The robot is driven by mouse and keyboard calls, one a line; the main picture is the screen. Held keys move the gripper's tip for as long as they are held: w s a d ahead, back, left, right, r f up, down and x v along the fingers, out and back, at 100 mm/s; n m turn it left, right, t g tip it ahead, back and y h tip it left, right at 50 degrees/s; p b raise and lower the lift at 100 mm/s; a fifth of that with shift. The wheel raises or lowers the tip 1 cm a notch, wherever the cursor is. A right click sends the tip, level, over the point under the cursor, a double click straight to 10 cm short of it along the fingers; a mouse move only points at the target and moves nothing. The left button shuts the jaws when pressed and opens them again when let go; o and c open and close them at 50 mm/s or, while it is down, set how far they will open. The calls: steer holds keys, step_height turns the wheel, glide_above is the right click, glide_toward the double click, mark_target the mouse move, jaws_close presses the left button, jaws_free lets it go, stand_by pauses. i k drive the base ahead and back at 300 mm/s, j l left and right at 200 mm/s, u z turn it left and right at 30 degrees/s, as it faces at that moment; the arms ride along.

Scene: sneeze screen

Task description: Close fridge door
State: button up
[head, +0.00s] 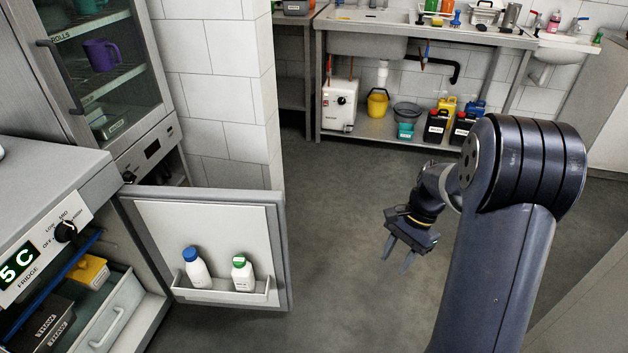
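The fridge door (240,222) stands wide open in the head view, swung out to the right of the fridge (50,240). Its inner side faces me, with a shelf holding a blue-capped bottle (199,272) and a green-capped bottle (243,275). The fridge inside shows at lower left, with a white drawer and dark boxes. My gripper (392,262) hangs in the air to the right of the door, apart from it. Its two fingers point down and are spread with nothing between them.
A glass-fronted cabinet (105,70) stands behind the fridge at left, beside a white tiled pillar (215,100). A steel sink bench (420,35) with several containers below is at the back. The grey floor (340,190) between is clear.

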mark_target(221, 225)
steer(key=i+l+u, duration=0.2)
steer(key=i, duration=0.2)
steer(key=i+l+u, duration=0.15)
steer(key=i, duration=0.25)
steer(key=i+l+u, duration=0.1)
steer(key=u, duration=0.3)
steer(key=i+l+u, duration=0.25)
steer(key=u, duration=0.15)
steer(key=i+l+u, duration=0.25)
steer(key=u, duration=0.15)
steer(key=i+l+u, duration=0.1)
steer(key=l+u, duration=0.2)
steer(key=u, duration=0.15)
